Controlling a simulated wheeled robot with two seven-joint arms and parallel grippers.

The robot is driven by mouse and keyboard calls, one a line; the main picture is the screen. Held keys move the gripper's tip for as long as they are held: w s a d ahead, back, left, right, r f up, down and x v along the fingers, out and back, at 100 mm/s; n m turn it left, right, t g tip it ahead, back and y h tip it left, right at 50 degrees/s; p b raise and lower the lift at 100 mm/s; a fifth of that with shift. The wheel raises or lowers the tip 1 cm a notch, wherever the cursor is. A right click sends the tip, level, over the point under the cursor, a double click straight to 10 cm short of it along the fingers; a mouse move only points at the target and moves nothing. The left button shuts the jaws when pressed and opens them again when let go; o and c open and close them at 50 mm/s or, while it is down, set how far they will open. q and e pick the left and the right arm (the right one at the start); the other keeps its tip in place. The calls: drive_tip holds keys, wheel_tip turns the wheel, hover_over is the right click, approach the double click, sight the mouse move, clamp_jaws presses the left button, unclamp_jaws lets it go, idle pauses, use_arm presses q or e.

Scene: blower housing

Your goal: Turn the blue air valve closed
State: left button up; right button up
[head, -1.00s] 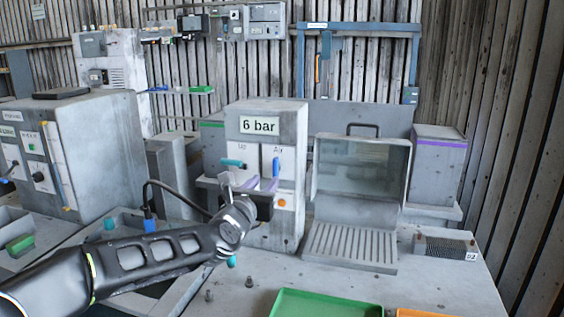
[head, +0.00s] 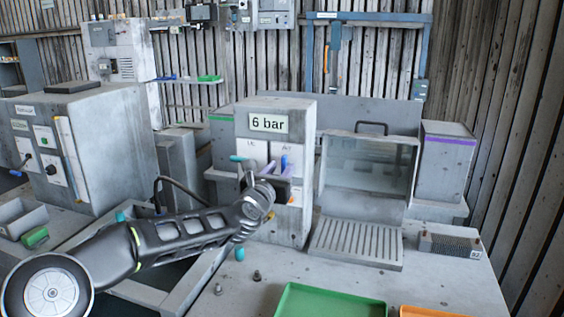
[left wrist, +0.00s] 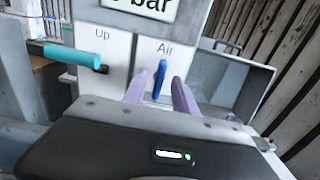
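The blue air valve lever (head: 284,162) sits under the "Air" label on the front of the grey "6 bar" unit (head: 252,225). In the left wrist view the lever (left wrist: 159,80) stands nearly upright. My left gripper (head: 274,166) is in front of the panel. In the left wrist view its two purple fingers (left wrist: 160,88) are apart, one on each side of the lever, with narrow gaps showing. The gripper body hides the lower panel there. My right gripper is not in view.
An orange button (head: 295,197) is below right of the valve. A clear-fronted box (head: 365,180) stands to the right. A green tray (head: 330,300) lies in front.

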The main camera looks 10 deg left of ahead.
use_arm(q)
drive_tip(key=shift+w+d, duration=0.1)
drive_tip(key=shift+w, duration=0.75)
drive_tip(key=shift+c, duration=0.4)
clamp_jaws()
